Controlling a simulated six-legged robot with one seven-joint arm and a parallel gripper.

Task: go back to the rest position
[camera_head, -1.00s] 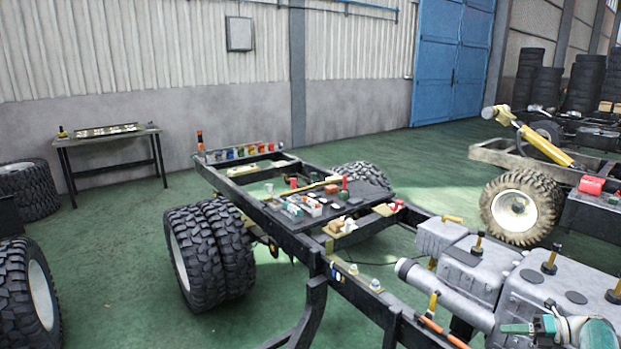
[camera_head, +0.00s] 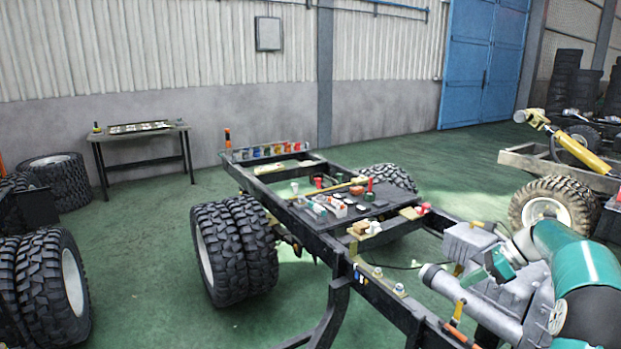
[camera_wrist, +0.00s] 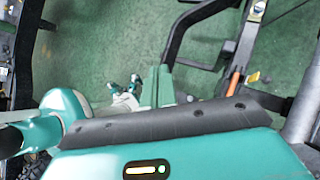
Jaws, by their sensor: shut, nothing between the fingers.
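My gripper (camera_head: 474,277) is in the right part of the head view, at the end of my teal and grey arm. It is in front of the grey engine block (camera_head: 470,240) in that view, and I cannot tell how far apart they are. In the wrist view its two teal fingers (camera_wrist: 157,72) lie side by side, closed, with nothing between them. Green floor shows beyond the fingertips. My arm hides part of the engine.
A black chassis frame (camera_head: 262,195) with large tyres (camera_head: 232,252) stands ahead; its black panel (camera_head: 372,213) carries small parts. A bench (camera_head: 145,132) is at the wall. More tyres (camera_head: 50,275) stand left, another chassis (camera_head: 530,160) right. Green floor (camera_head: 140,235) is open at left.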

